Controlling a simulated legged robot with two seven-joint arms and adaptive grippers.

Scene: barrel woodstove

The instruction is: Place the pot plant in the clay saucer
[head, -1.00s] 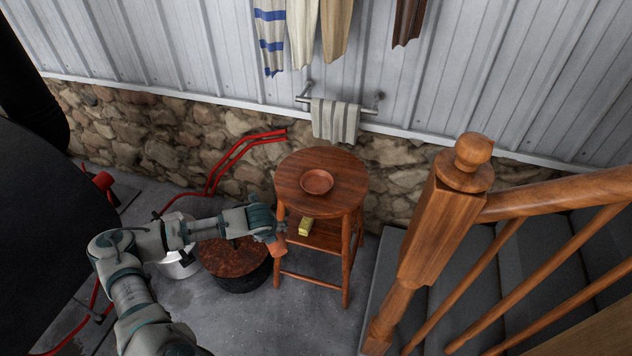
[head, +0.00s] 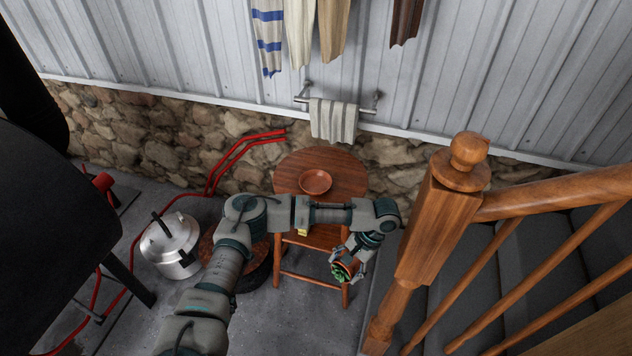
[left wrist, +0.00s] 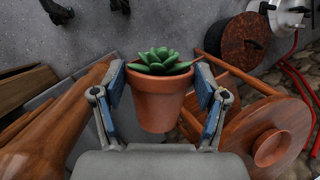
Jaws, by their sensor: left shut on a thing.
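The pot plant, a green succulent in a terracotta pot (left wrist: 160,105), is between the fingers of my left gripper (left wrist: 163,92) in the left wrist view, and the fingers are shut on it. In the head view the plant (head: 342,271) shows at the end of my left gripper (head: 347,262), in front of the stool's right side. The clay saucer (head: 315,182) lies empty on the round wooden stool top (head: 345,170), above and left of the gripper in the picture. It also shows in the left wrist view (left wrist: 271,147) at lower right. My right gripper is not in view.
A wooden newel post (head: 430,230) and stair railing stand close right of the gripper. A striped towel (head: 333,120) hangs on a wall bar behind the stool. A metal pot (head: 172,245) stands on the floor at left.

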